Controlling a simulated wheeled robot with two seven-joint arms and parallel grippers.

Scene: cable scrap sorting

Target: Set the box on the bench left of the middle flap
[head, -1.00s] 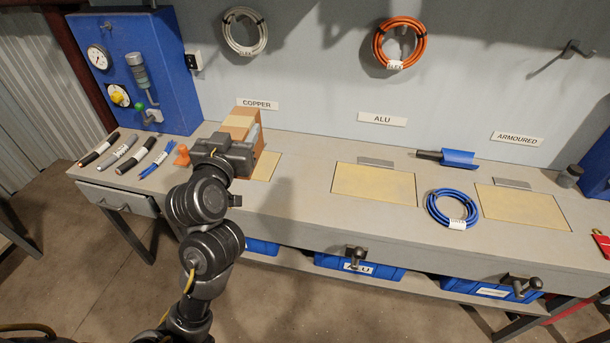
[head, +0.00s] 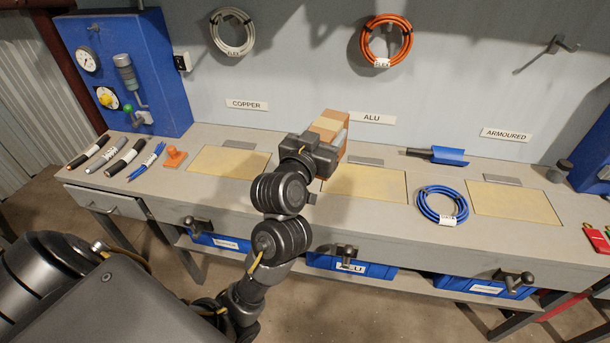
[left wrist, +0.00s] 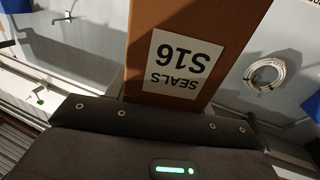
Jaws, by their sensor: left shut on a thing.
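The brown cardboard box (head: 328,124) is in my left gripper (head: 325,152), at the back of the bench below the ALU sign. In the left wrist view the box (left wrist: 222,22) fills the top centre, with a white label reading "SEALS S16" upside down. The gripper is shut on it. The middle flap (head: 370,187) is a yellow panel; the box and gripper are by its left end and cover its back left corner. I cannot tell whether the box touches the bench (head: 240,191). My right gripper is out of view.
The left flap (head: 225,163) and right flap (head: 515,204) are clear. A blue cable coil (head: 442,205) lies between the middle and right flaps. An orange stamp-like piece (head: 174,158) and several cable pieces (head: 122,158) lie at the left end. A blue tool (head: 438,155) lies at the back.

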